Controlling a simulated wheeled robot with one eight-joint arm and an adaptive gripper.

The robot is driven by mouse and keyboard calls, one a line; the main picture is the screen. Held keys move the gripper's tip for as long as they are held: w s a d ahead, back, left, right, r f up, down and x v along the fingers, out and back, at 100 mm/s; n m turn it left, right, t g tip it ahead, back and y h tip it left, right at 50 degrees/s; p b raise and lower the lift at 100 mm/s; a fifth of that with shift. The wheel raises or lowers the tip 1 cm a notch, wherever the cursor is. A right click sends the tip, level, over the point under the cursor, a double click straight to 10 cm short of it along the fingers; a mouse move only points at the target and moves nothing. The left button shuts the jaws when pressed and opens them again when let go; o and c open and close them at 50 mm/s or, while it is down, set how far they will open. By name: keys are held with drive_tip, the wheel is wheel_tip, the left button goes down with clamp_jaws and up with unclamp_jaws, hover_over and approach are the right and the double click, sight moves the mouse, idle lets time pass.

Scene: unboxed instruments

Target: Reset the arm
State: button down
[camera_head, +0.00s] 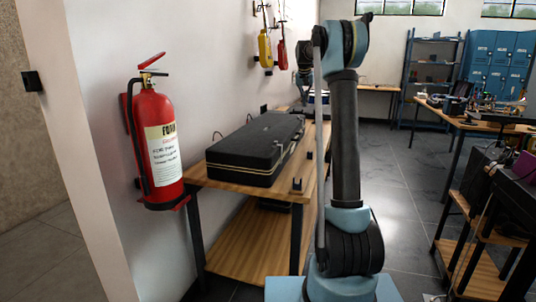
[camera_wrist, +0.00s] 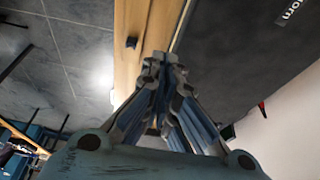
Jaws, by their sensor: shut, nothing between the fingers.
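My arm (camera_head: 345,140) stands upright in the middle of the head view, with a dark grey link between light blue joints. My gripper (camera_wrist: 162,62) shows in the wrist view with its fingertips together and nothing between them. It is above or near the wooden table (camera_wrist: 128,55) and beside the black case (camera_wrist: 235,50). In the head view the end of the arm is mostly hidden behind the upper arm, near the far end of the table.
The closed black case (camera_head: 258,150) lies on the wooden table (camera_head: 285,190) along the left wall. A red fire extinguisher (camera_head: 155,140) hangs on the wall's near corner. Cluttered tables (camera_head: 470,125) stand at the right. Blue lockers (camera_head: 495,65) are at the back. Grey floor (camera_head: 400,190) is open between.

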drive_tip(key=s+f+n, duration=0.1)
drive_tip(key=s+f, duration=0.1)
drive_tip(key=s, duration=1.5)
drive_tip(key=s+f+n, duration=0.1)
drive_tip(key=s+f, duration=0.1)
drive_tip(key=s, duration=1.6)
drive_tip(key=s+f, duration=1.1)
drive_tip(key=s, duration=0.3)
drive_tip(key=s+f+n+g+y, duration=0.1)
drive_tip(key=s+f, duration=1.1)
drive_tip(key=s, duration=0.3)
drive_tip(key=shift+s+n, duration=0.15)
drive_tip(key=shift+n, duration=0.15)
